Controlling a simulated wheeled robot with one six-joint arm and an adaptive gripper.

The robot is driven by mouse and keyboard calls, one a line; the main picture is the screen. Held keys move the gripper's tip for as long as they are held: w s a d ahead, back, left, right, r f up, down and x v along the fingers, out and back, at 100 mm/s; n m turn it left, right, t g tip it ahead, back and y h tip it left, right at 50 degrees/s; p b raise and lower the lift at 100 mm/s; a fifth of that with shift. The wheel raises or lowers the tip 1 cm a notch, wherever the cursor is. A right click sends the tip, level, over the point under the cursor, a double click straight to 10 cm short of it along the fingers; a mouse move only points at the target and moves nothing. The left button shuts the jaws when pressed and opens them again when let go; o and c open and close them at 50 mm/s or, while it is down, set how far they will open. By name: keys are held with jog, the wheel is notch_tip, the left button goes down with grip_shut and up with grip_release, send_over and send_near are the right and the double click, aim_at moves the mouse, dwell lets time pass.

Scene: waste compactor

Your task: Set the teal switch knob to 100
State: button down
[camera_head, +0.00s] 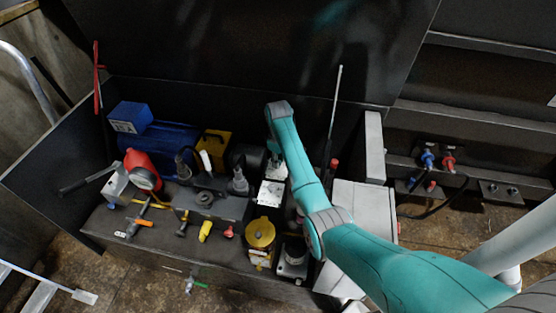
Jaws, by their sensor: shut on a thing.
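My teal arm reaches from the lower right over the dark machine housing (130,253), and its wrist bends down behind the forearm. My gripper (275,168) is small in this view and partly hidden by the arm. It is low among the parts at the middle of the housing, just above a white plate (270,193). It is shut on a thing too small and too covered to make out. I cannot pick out the teal switch knob or read its setting.
A yellow-topped cylinder (260,234) and a pale box (352,222) stand near the arm. A blue motor (172,136), a red round part (141,166) and small tools crowd the left. The raised dark lid (250,45) closes off the back.

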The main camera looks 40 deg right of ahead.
jog(key=n, duration=0.4)
jog(key=shift+n, duration=1.9)
jog(key=c, duration=0.9)
grip_release()
jog(key=shift+r, duration=3.75)
